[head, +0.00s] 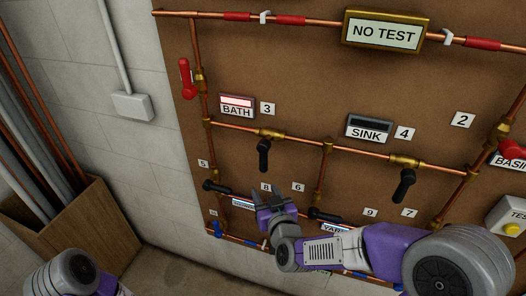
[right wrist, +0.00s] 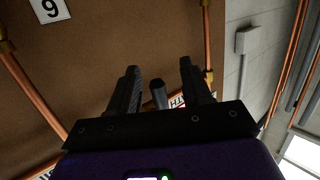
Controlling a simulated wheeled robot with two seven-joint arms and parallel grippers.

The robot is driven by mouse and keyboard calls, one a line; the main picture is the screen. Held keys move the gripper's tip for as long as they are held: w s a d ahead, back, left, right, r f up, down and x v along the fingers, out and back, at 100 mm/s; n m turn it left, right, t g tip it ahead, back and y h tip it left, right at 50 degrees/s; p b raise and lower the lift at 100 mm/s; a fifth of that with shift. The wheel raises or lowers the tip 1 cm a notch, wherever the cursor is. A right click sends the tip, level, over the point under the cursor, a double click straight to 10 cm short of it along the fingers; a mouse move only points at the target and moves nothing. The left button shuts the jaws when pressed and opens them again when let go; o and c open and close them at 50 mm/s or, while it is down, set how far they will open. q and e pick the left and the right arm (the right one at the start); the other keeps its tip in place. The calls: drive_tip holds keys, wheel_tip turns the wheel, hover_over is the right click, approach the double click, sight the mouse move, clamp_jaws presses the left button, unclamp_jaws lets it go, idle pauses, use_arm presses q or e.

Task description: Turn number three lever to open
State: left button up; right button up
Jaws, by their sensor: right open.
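A white plate marked 3 (head: 267,108) sits beside the BATH sign (head: 237,106). Below it a black lever (head: 264,155) hangs straight down from a brass valve on the horizontal copper pipe. My right gripper (head: 272,203) is open, just below this lever. In the right wrist view, which is turned about upside down, the open gripper (right wrist: 160,80) has a black lever end (right wrist: 158,95) showing between its fingers. It looks like the same lever; contact cannot be told. Only part of my left arm shows at the lower left; its gripper is out of view.
A similar black lever (head: 404,187) hangs below the SINK sign (head: 370,128). Two horizontal black levers, at left (head: 215,186) and centre (head: 325,215), lie lower. A red lever (head: 186,78) is at the board's left edge. A wooden box of pipes (head: 85,235) stands at left.

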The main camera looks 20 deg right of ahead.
drive_tip(key=t, duration=0.2)
approach(265, 161)
drive_tip(key=w, duration=0.4)
drive_tip(key=shift+h, duration=0.3)
drive_tip(key=w, duration=0.7)
drive_tip(key=shift+w+a, duration=0.15)
clamp_jaws()
